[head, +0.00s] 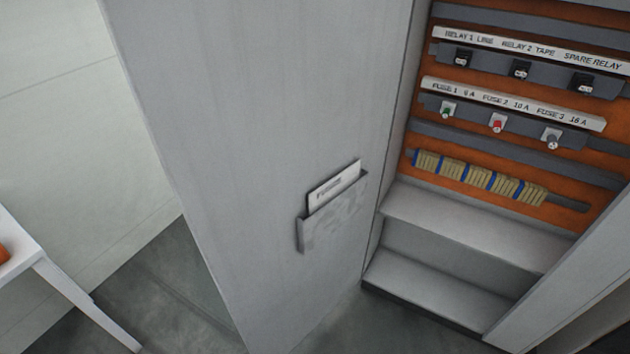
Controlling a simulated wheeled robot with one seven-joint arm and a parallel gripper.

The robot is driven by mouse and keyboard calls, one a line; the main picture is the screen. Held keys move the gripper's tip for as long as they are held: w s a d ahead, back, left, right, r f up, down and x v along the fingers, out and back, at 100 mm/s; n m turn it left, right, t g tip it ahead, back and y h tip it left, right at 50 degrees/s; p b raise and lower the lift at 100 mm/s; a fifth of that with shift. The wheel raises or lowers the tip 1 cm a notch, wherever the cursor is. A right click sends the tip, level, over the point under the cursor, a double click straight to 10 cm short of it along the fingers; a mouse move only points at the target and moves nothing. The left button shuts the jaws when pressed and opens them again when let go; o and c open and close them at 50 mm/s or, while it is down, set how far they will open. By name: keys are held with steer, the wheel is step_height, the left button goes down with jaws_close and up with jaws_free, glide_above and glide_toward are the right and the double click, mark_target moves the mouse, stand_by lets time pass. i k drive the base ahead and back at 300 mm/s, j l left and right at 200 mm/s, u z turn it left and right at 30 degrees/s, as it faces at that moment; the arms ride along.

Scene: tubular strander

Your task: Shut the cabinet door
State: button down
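The grey cabinet door (260,120) stands wide open to the left of the cabinet opening, with its inner face towards me. A pocket (333,220) on that face holds a white paper card (334,186). The open cabinet (465,222) shows an orange back panel with labelled relays, fuses and a terminal strip. The door's handle and outer face are not in view. My gripper is not in view.
A white table (45,290) with part of an orange object (4,253) stands at the lower left. Bare grey floor (165,290) lies between the table and the door. A pale wall is behind.

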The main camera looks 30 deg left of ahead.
mark_target(247, 108)
steer(key=k+j, duration=0.15)
steer(key=j, duration=0.2)
steer(key=k+j+z, duration=0.1)
steer(key=j, duration=0.3)
steer(key=k+j, duration=0.15)
steer(key=j, duration=0.2)
steer(key=k+j+z, duration=0.1)
steer(key=j, duration=0.25)
steer(key=k+j, duration=0.2)
steer(key=j, duration=0.15)
steer(key=k+j+z, duration=0.15)
steer(key=j, duration=0.2)
steer(key=i+j+z, duration=0.1)
steer(key=j, duration=1.55)
steer(key=k+u, duration=0.25)
steer(key=u, duration=0.25)
steer(key=k+j+u, duration=0.1)
steer(key=k+u, duration=0.15)
steer(key=u, duration=0.25)
steer(key=k+l, duration=0.1)
steer(key=l, duration=0.2)
steer(key=k+l, duration=0.15)
steer(key=l, duration=0.2)
